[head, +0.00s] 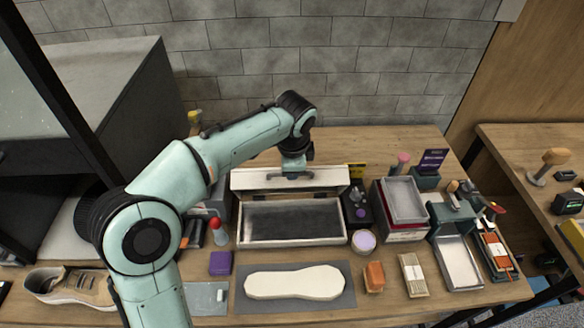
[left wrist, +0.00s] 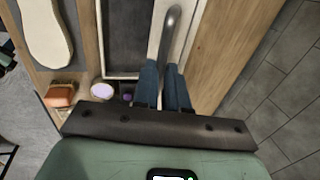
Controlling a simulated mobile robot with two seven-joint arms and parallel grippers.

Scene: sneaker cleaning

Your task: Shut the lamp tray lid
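The lamp tray (head: 243,226), a pale-rimmed box with a dark inside, stands in the middle of the table in the head view. Its pale lid (head: 248,180) is raised along the back edge, so the tray is open. My left gripper (head: 293,168) reaches down to the middle of the lid from behind. In the left wrist view its blue fingers (left wrist: 163,70) are close together on either side of the lid's curved metal handle (left wrist: 171,25), and they appear closed on it. The tray's dark inside also shows there (left wrist: 122,35). My right gripper is in neither view.
A white insole (head: 293,282) lies on a grey mat in front of the tray. A round tub (head: 364,241), an orange-brown brush (head: 374,277) and stacked trays (head: 403,200) stand right of it. A purple block (head: 220,263) and a shoe (head: 70,287) lie left. A brick wall is behind.

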